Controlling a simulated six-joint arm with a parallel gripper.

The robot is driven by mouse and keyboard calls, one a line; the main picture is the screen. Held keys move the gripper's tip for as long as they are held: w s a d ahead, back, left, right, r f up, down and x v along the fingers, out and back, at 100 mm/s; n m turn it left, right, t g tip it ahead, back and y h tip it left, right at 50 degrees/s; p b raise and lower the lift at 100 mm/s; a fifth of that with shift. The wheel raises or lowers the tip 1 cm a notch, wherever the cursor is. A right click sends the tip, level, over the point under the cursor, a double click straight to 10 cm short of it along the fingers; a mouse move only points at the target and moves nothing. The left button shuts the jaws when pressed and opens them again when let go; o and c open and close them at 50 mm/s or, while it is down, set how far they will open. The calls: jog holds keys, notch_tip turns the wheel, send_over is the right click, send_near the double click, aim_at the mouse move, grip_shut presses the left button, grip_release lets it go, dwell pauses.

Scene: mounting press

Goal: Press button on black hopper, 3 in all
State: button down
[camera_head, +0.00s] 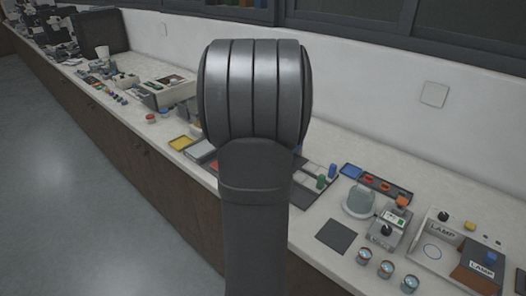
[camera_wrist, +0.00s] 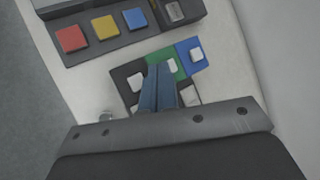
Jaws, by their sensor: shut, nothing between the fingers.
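My gripper (camera_wrist: 158,68) shows in the wrist view as two blue fingers closed together, with nothing between them. The fingers point at a group of coloured squares, each with a white button-like piece. The black square (camera_wrist: 122,75), which looks like the black hopper, lies just left of the fingers; its white piece (camera_wrist: 135,81) is beside them. A green square (camera_wrist: 156,57) is partly behind the fingertips, and a blue square (camera_wrist: 186,47) is to the right. I cannot tell whether the fingertips touch anything. In the camera_head view my arm hides this spot.
In the wrist view a dark panel with red (camera_wrist: 71,38), yellow (camera_wrist: 105,27) and blue (camera_wrist: 135,18) squares lies beyond. In the camera_head view a yellow tray (camera_head: 181,142) stands left of my arm. A dark mat (camera_head: 336,236) and several small jars are at right.

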jog(key=shift+f, duration=4.4)
jog(key=shift+f, duration=0.45)
jog(key=shift+f, duration=0.5)
jog(key=shift+r, duration=0.95)
jog(key=shift+r, duration=2.5)
